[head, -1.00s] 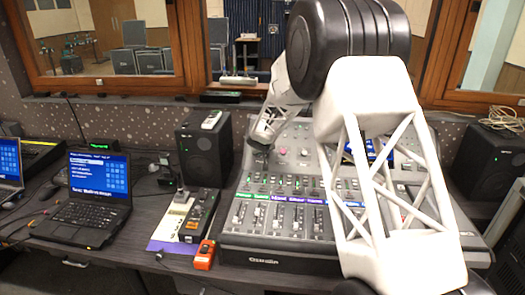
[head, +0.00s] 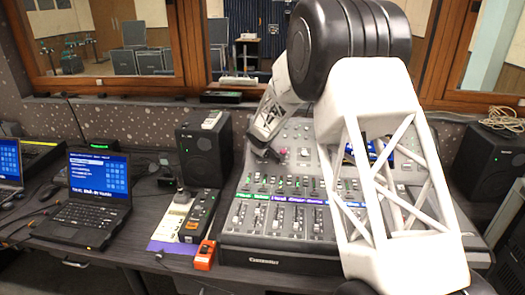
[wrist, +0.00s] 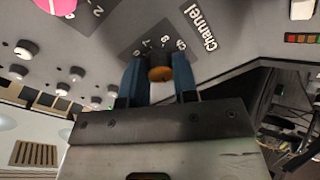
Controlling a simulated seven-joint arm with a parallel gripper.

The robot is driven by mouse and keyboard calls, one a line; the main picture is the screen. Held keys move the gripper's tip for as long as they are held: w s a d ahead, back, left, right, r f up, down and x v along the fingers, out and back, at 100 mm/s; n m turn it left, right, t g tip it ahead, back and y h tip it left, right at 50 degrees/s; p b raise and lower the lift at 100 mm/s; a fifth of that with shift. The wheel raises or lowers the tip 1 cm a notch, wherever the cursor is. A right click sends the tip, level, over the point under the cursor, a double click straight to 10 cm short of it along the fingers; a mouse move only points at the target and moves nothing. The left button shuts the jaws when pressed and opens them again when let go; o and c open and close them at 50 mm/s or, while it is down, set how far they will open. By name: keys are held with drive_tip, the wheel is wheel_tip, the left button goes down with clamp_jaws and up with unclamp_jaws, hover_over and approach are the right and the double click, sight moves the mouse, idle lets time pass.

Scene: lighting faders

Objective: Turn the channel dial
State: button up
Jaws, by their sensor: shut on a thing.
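The channel dial (wrist: 160,73) shows in the wrist view as a small orange-brown knob on the grey panel, beside the printed word "Channel" and a dark scale with numbers. My gripper (wrist: 158,68) has its two blue fingers on either side of the dial, shut on it. In the head view my gripper (head: 268,154) is a dark shape at the upper left of the mixing console (head: 262,255). The dial itself is hidden there, and its exact setting is hard to read.
Another numbered dial with a pink knob (wrist: 62,6) and several white knobs lie nearby on the panel. A black speaker (head: 204,148) stands left of the console, with a laptop (head: 95,195) farther left. My arm covers much of the console's right side.

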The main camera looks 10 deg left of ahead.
drive_tip(key=n, duration=0.6)
drive_tip(key=n+h, duration=0.1)
drive_tip(key=n, duration=0.5)
drive_tip(key=shift+a+g, duration=0.1)
drive_tip(key=shift+g, duration=0.3)
idle(0.3)
drive_tip(key=o, duration=0.9)
drive_tip(key=shift+o, duration=0.2)
drive_tip(key=shift+r, duration=0.15)
drive_tip(key=v, duration=0.7)
drive_tip(key=shift+s+r, duration=0.15)
drive_tip(key=shift+s, duration=0.1)
